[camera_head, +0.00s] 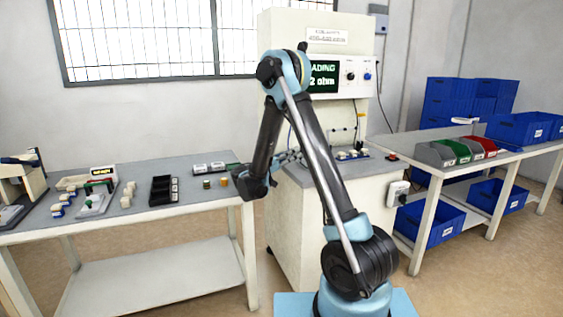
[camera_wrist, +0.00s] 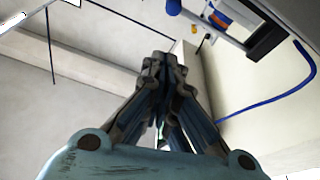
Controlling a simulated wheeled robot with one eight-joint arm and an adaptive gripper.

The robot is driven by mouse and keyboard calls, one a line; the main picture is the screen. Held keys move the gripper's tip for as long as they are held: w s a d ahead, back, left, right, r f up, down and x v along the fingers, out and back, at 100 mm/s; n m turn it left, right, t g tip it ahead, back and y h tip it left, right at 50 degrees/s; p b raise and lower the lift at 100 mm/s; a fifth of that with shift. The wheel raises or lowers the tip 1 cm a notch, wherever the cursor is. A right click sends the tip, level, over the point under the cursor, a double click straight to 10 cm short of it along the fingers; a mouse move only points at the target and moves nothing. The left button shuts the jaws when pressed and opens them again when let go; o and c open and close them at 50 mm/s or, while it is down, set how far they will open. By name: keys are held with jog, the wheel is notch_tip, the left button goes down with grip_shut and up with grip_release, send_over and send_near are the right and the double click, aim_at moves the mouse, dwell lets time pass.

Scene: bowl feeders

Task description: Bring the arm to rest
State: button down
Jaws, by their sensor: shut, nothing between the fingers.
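My arm rises from its light blue base and bends at an elbow high in front of the tester cabinet, then drops down to the left. My gripper (camera_head: 294,156) shows small in the head view, near the cabinet's worktop and partly behind my arm. In the wrist view my gripper (camera_wrist: 164,62) has its fingers drawn together at the tips. It is shut and empty. The tester cabinet (camera_head: 285,220) stands behind my arm, with a lit green display (camera_head: 323,76) partly hidden by the elbow.
The left table (camera_head: 130,222) holds small parts, a black tray (camera_head: 162,190) and jars close to my wrist. The right table (camera_head: 440,178) carries coloured bins (camera_head: 450,151) and blue crates (camera_head: 518,129). A blue cable (camera_wrist: 270,103) hangs beside the fingers.

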jog(key=s+d+r+n+g+y, duration=0.1)
jog(key=s+d+n+y, duration=0.15)
jog(key=d, duration=0.35)
jog(key=s+d+r+n+g+y, duration=0.1)
jog(key=s+d+r+g+y, duration=0.15)
jog(key=d, duration=0.45)
jog(key=s+d+f+n+g+y, duration=0.1)
jog(key=s+d+f+y, duration=0.15)
jog(key=s, duration=0.35)
jog(key=s+d+f+n+g+y, duration=0.1)
jog(key=s+d+n+y, duration=0.15)
jog(key=s, duration=0.25)
jog(key=s+a+f+n+y, duration=0.1)
jog(key=s+a+f+y, duration=0.1)
jog(key=s, duration=0.6)
jog(key=s+a+f+n+y, duration=0.1)
jog(key=s+f+y, duration=0.3)
jog(key=s, duration=0.4)
jog(key=s+a+f+n+y, duration=0.1)
jog(key=s+a+f+y, duration=0.2)
jog(key=s+f, duration=0.2)
jog(key=s+g, duration=0.1)
jog(key=s, duration=0.2)
jog(key=shift+a+n, duration=0.3)
